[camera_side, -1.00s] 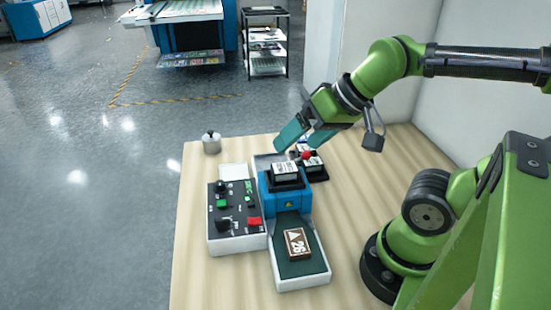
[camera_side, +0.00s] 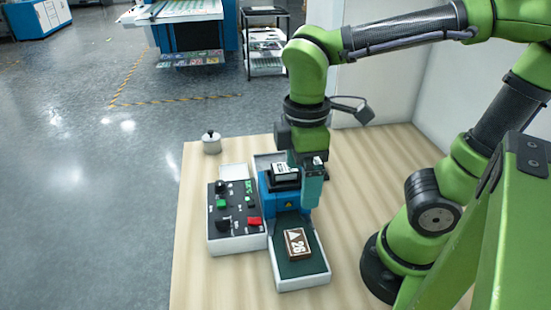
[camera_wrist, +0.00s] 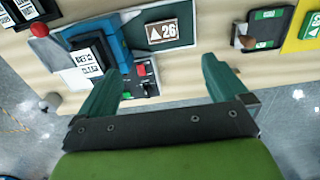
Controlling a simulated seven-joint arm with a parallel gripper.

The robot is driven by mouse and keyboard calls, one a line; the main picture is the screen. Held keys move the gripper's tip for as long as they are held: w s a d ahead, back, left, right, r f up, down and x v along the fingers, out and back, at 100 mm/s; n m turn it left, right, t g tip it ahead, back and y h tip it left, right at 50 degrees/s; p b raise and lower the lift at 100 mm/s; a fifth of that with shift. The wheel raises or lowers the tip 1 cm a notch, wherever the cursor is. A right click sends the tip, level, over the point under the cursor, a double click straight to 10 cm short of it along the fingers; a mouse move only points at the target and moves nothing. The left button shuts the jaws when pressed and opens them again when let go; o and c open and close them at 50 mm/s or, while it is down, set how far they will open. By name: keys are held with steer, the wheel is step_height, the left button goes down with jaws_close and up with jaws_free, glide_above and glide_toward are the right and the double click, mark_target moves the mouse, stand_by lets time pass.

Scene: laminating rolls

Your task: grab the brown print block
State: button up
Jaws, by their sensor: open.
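The brown print block (camera_side: 297,244), marked with a white triangle and "26", lies flat on the dark green bed (camera_side: 289,268) of the small blue laminating machine (camera_side: 289,202). In the wrist view the block (camera_wrist: 162,34) shows beyond and roughly between my fingertips, clear of both. My gripper (camera_side: 309,203) points down with teal fingers beside the machine's blue body, behind and above the block in the side view. It is open and empty in the wrist view (camera_wrist: 160,66). In the side view the fingers overlap, so the gap is hidden.
A control panel (camera_side: 232,222) with a red button and black knobs stands left of the machine. A white-labelled block (camera_side: 285,171) sits on top of the machine. A metal pot (camera_side: 211,142) stands at the table's back left. The wrist view shows a black tray (camera_wrist: 263,41) at right.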

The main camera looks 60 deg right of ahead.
glide_above(297, 241)
step_height(297, 241, down, 11)
steer(key=shift+d+r, duration=0.1)
steer(key=shift+d, duration=0.05)
steer(key=shift+a+f, duration=0.2)
steer(key=shift+f, duration=2.75)
steer(key=shift+c, duration=0.3)
steer(key=c, duration=1)
steer(key=shift+r, duration=0.1)
steer(key=shift+c, duration=0.2)
